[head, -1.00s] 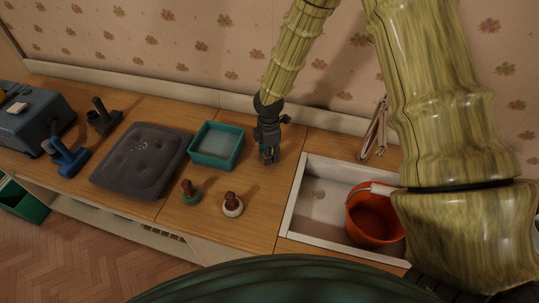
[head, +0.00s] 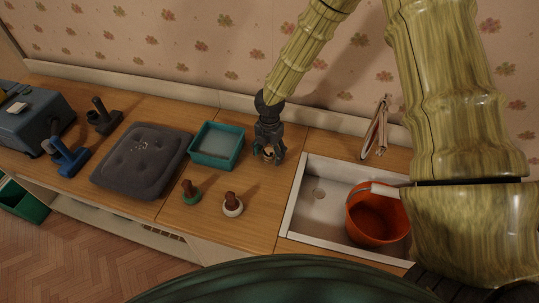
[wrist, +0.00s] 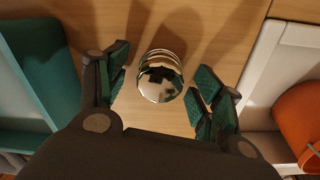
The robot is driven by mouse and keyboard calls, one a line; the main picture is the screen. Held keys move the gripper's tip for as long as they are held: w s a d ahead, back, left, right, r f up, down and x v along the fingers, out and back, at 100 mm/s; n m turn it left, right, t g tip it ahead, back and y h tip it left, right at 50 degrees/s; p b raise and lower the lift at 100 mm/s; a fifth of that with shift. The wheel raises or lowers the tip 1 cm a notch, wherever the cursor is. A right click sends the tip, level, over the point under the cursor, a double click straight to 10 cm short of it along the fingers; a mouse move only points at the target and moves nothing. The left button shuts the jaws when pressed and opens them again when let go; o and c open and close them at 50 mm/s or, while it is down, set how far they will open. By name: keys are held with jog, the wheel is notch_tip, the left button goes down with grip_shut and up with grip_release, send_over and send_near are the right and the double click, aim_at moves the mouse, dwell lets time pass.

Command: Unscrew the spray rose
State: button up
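A shiny, mirror-like metal dome with ribbed rings around it (wrist: 160,82) stands on the wooden counter in the wrist view. It looks like the spray rose, but I cannot tell for certain, nor what is under it. My gripper (head: 268,156) is open above the counter, between the teal tray and the sink. In the wrist view its dark green finger pads stand on both sides of the dome, with a gap on each side. In the head view the fingers mostly hide the dome.
The teal tray (head: 239,161) is close at the left; the white sink (head: 303,214) with an orange bucket (head: 378,222) is at the right. Two wooden-handled stampers, one green-based (head: 190,193) and one white-based (head: 232,206), stand in front. A grey cushion (head: 140,165) lies further left.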

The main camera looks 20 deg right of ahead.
aim_at(269, 152)
jog(key=shift+r, duration=0.1)
notch_tip(269, 152, up, 7)
jog(key=p, duration=0.6)
dwell(0.3)
jog(key=shift+s, duration=0.1)
dwell(0.4)
